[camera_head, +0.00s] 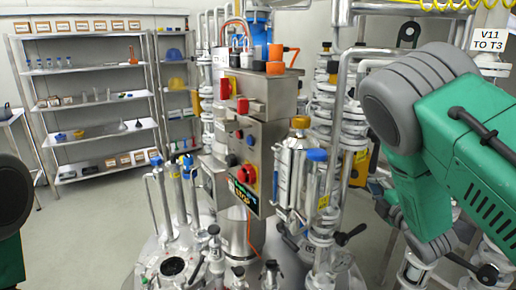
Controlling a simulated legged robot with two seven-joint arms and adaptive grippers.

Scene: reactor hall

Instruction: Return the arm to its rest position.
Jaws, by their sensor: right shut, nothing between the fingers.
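My right arm (435,150), green with grey joint caps, fills the right side. It bends at a large grey joint and runs down to a lower grey joint (432,246) near the lower right. My right gripper is shut and empty; its fingertips cannot be made out clearly among the arm and the pipework. A dark rounded joint of my left arm (12,195) shows at the left edge, with some green below it. My left gripper is out of the picture.
A control box (240,165) with red and yellow buttons stands in the middle, above a steel vessel with valves and fittings. Pipework (325,120) rises close to my right arm. Shelves (95,105) stand far left, with clear floor (85,235) before them.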

